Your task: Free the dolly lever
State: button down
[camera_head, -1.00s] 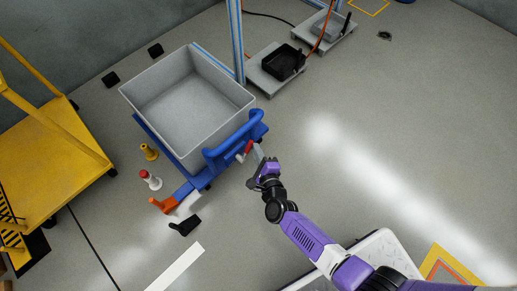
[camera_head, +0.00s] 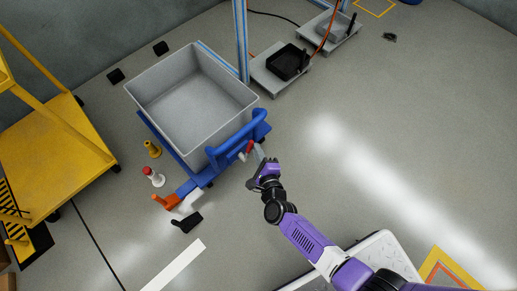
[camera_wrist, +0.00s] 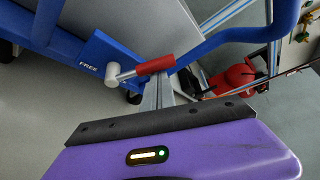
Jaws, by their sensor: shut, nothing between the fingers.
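The blue dolly (camera_head: 222,150) carries a large grey bin (camera_head: 190,140). Its lever (camera_wrist: 155,65) has a red grip and a pale round pivot on a blue plate marked FREE (camera_wrist: 88,66). In the wrist view the grip points right, away from that word. The red grip also shows in the head view (camera_head: 248,146), below the dolly's blue push handle. My gripper (camera_wrist: 160,90) is shut and empty. Its grey fingers reach toward the red grip, just below it in the wrist view. I cannot tell whether they touch it. Any other marking is hidden.
Yellow (camera_head: 152,149) and red-white (camera_head: 153,176) pieces stand left of the dolly. An orange piece (camera_head: 166,202) and a black piece (camera_head: 187,222) are nearer me. A yellow cart (camera_head: 50,150) is at left. Low grey platforms stand behind. The floor at right is clear.

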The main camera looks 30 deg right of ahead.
jog(key=a, duration=0.2)
jog(key=s+a+r+p, duration=0.1)
jog(key=shift+a, duration=0.1)
jog(key=shift+s+a+f+b, duration=0.2)
jog(key=shift+s+a+b, duration=0.1)
jog(key=shift+a, duration=0.55)
jog(key=shift+s+a+f+b, duration=0.15)
jog(key=shift+s+a, duration=0.1)
jog(key=shift+a, duration=0.7)
jog(key=d, duration=0.1)
jog(key=d+r+p, duration=0.1)
jog(key=d, duration=0.1)
jog(key=d+r, duration=0.1)
jog(key=shift+s+d, duration=0.15)
jog(key=shift+s, duration=0.1)
send_near(248, 149)
jog(key=shift+s+d+f+p, duration=0.15)
jog(key=shift+s+f+p, duration=0.05)
jog(key=shift+s+f, duration=0.6)
jog(key=shift+s+d+f+p, duration=0.15)
jog(key=shift+s+f+p, duration=0.05)
jog(key=shift+s+f, duration=0.65)
